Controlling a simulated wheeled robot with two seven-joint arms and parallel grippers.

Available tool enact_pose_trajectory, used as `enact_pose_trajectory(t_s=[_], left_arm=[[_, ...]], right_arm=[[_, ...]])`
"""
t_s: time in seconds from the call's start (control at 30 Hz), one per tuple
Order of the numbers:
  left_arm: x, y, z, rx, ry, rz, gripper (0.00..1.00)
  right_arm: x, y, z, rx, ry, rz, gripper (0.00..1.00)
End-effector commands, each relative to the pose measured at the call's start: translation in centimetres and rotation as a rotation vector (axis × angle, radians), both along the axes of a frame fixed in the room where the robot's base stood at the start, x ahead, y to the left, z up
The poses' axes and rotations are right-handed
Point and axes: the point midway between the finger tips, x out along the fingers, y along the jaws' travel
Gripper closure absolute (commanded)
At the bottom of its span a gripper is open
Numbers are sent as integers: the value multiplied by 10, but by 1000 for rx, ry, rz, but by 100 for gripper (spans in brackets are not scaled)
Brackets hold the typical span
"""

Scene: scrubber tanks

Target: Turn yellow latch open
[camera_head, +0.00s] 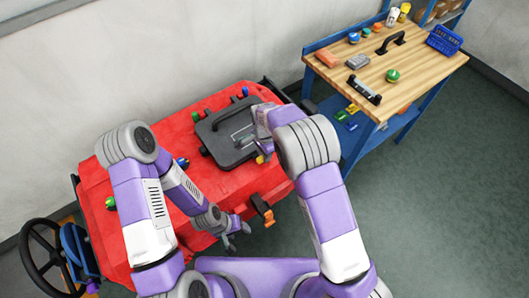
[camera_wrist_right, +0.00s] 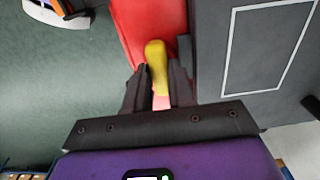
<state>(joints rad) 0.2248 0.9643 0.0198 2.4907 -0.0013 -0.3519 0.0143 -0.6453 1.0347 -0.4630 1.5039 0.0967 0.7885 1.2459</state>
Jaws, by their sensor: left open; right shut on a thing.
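The yellow latch (camera_wrist_right: 155,55) is a rounded lever beside the dark grey hatch lid (camera_wrist_right: 240,60) on the red tank (camera_wrist_right: 130,25). In the right wrist view it lies between the fingers of my right gripper (camera_wrist_right: 159,72), which is shut on it. In the head view only a small yellow bit of the latch (camera_head: 260,159) shows below my right gripper (camera_head: 263,146); the hand covers the rest. My left gripper (camera_head: 234,236) is open and empty, low over the front edge of the tank, away from the latch.
An orange-and-black fitting (camera_head: 263,210) is on the tank's front side. A black handwheel (camera_head: 48,258) is at lower left. A wooden-topped workbench (camera_head: 425,70) with tools stands at right. The floor (camera_head: 440,180) there is clear.

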Motion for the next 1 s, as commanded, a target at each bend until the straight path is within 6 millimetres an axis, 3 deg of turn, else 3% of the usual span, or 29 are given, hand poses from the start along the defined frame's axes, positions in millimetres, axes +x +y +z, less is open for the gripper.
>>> enact_pose_trajectory(t_s=[0.4,0.43,0.6,0.87,1.0], left_arm=[[0,0,0,0,0,0,40],[0,0,0,0,0,0,40],[0,0,0,0,0,0,40],[0,0,0,0,0,0,40],[0,0,2,0,0,0,40]], right_arm=[[1,0,0,0,-2,-11,100],[1,0,0,0,-2,-11,75],[0,0,0,1,-1,-10,51],[0,0,1,1,-1,-9,51],[1,0,13,2,-3,-9,51]])
